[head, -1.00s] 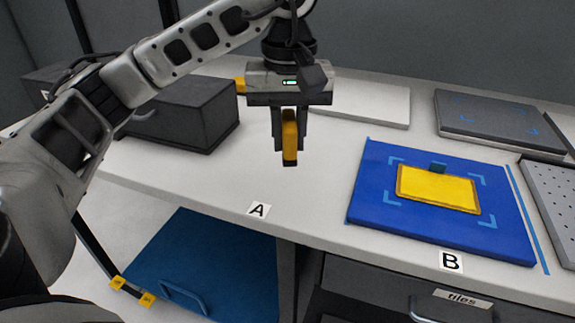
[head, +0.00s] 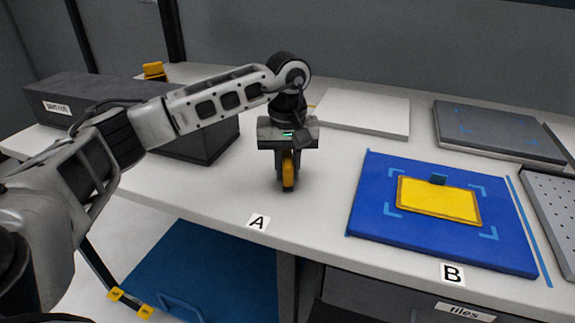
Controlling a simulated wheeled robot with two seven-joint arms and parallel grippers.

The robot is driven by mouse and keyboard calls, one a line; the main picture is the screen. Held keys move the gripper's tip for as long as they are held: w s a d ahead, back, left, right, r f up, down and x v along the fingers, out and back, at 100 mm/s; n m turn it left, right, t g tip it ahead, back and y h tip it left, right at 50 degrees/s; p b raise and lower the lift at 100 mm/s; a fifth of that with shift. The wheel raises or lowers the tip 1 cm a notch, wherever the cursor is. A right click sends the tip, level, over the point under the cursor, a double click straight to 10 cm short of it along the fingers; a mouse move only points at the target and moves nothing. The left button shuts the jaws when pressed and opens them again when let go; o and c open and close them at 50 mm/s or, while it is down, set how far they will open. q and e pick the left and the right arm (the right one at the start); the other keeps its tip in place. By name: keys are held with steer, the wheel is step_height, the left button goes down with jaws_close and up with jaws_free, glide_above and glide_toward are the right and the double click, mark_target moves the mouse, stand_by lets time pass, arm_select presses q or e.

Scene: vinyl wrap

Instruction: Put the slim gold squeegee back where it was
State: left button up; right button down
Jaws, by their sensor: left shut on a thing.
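My left gripper (head: 287,184) is shut on a slim gold-yellow piece, the squeegee (head: 288,169), held upright between the fingers. The fingers hide much of it. It is low over the white table (head: 215,200), behind the label A (head: 258,222). I cannot tell whether its lower end touches the table. My right gripper is not in view.
A dark box (head: 200,140) stands at the left, with a small yellow item (head: 153,71) behind it. To the right lies a blue mat (head: 370,200) with a yellow-framed panel (head: 438,200) on it. A white slab (head: 365,112) and grey slab (head: 495,130) lie behind.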

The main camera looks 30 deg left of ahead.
mark_target(287, 155)
arm_select(q)
steer(key=shift+f, duration=0.2)
steer(key=o, duration=0.9)
steer(key=shift+r, duration=0.1)
steer(key=shift+r, duration=0.2)
step_height(287, 155, up, 12)
steer(key=shift+f, duration=0.1)
